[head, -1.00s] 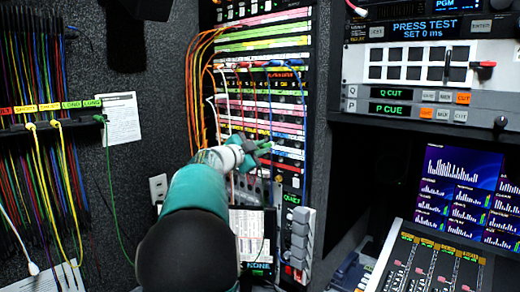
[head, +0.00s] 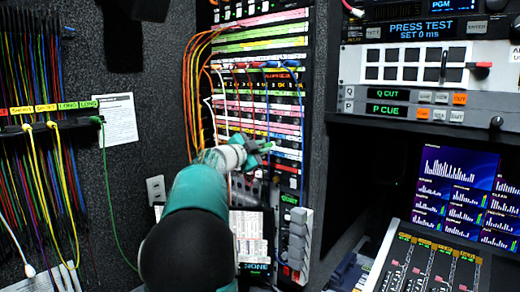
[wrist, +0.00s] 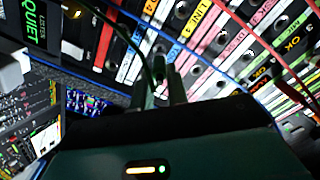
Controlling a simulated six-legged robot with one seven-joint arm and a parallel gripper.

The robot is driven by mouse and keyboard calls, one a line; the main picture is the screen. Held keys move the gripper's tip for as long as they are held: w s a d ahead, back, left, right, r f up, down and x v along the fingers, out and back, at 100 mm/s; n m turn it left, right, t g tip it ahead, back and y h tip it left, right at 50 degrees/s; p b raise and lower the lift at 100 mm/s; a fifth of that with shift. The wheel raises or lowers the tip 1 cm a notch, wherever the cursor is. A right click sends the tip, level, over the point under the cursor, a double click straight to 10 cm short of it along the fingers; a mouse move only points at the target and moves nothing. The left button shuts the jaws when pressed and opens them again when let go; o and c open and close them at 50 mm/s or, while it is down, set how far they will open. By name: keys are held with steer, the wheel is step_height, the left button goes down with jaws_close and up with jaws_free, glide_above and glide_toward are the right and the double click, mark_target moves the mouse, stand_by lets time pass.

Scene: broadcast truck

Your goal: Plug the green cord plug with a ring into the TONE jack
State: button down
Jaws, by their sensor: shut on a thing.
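My gripper (head: 264,147) is stretched out in front of the patch panel (head: 262,104) in the head view. In the wrist view, its two narrow fingers (wrist: 164,88) are shut on a small dark green plug (wrist: 160,66). A dark green cord (wrist: 140,40) rises from there to the upper left. The plug points at rows of jacks with coloured label strips. I cannot tell whether its tip touches the panel, and I cannot make out its ring. No TONE label is readable; one strip reads LINE 4.
Orange, white, red and blue patch cords (head: 200,90) hang across the panel; a blue cord (wrist: 205,52) and a red cord (wrist: 262,45) cross near the fingers. A cord rack (head: 50,126) with another green cord is at left. A mixing console (head: 430,262) stands at lower right.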

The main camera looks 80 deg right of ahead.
steer(key=shift+x, duration=1.15)
steer(key=c, duration=1.3)
jaws_free()
steer(key=v, duration=1.3)
steer(key=shift+w+a, duration=0.2)
steer(key=shift+a, duration=0.2)
steer(key=shift+s, duration=0.1)
